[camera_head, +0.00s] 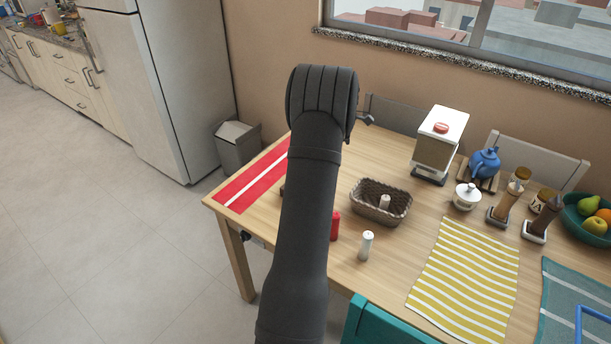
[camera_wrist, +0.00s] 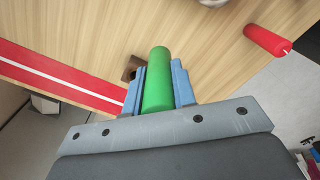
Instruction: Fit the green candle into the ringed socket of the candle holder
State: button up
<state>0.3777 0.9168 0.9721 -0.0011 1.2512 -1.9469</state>
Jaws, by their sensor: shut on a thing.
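My gripper (camera_wrist: 159,66) shows in the wrist view, its blue fingers shut on the green candle (camera_wrist: 157,80). The candle lies lengthwise between the fingers and its far end sticks out past them. A dark brown block (camera_wrist: 129,69), perhaps part of the candle holder, shows just left of the fingers, mostly hidden behind them. In the head view a small dark brown edge (camera_head: 284,188) shows beside my arm, which hides the rest. No ringed socket can be made out. My gripper and the green candle are hidden in the head view.
A red candle (camera_head: 335,226) and a white candle (camera_head: 367,246) stand right of my arm. A wicker basket (camera_head: 372,212) holds another white piece. A red striped runner (camera_head: 246,190) lies at the table's left end. A yellow striped mat (camera_head: 466,268) lies right.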

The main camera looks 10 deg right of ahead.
jog(key=shift+w+a+f, duration=1.3)
jog(key=shift+a+f, duration=0.05)
jog(key=shift+f, duration=0.45)
jog(key=shift+w+a+f, duration=1.35)
jog(key=shift+f, duration=0.45)
jog(key=shift+w+a+f, duration=1.3)
jog(key=shift+a+f, duration=0.05)
jog(key=shift+f, duration=0.45)
jog(key=shift+f, duration=0.1)
jog(key=o, duration=1)
jog(key=shift+f, duration=0.1)
notch_tip(320, 180, up, 12)
jog(key=shift+r, duration=0.2)
jog(key=shift+f, duration=0.1)
jog(key=shift+f, duration=4.3)
